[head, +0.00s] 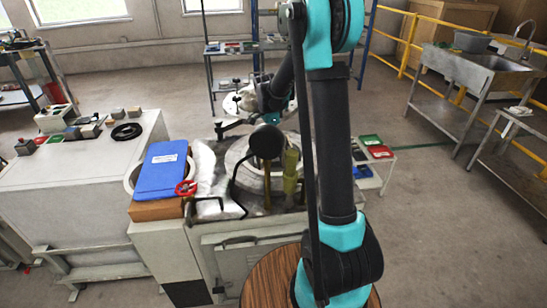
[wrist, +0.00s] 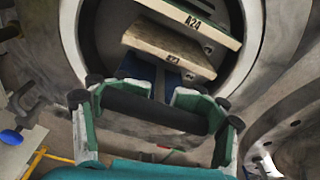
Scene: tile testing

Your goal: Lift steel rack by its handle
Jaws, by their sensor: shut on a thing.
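In the wrist view my gripper (wrist: 157,104) has its green-padded fingers at both ends of a dark cylindrical handle (wrist: 155,108), shut on it. The handle belongs to the steel rack, whose body is mostly hidden behind the handle and fingers. Two pale tiles are just beyond it: the upper tile (wrist: 188,20) is marked A24, and the lower tile (wrist: 168,50) has a label too small to read surely. They are tilted, inside a round grey opening (wrist: 70,40). In the head view the rack and fingertips are hidden behind my arm.
In the head view the round-mouthed machine (head: 235,155) stands in the middle. A white bench (head: 75,185) with small items is further left. A steel sink (head: 488,70) stands right.

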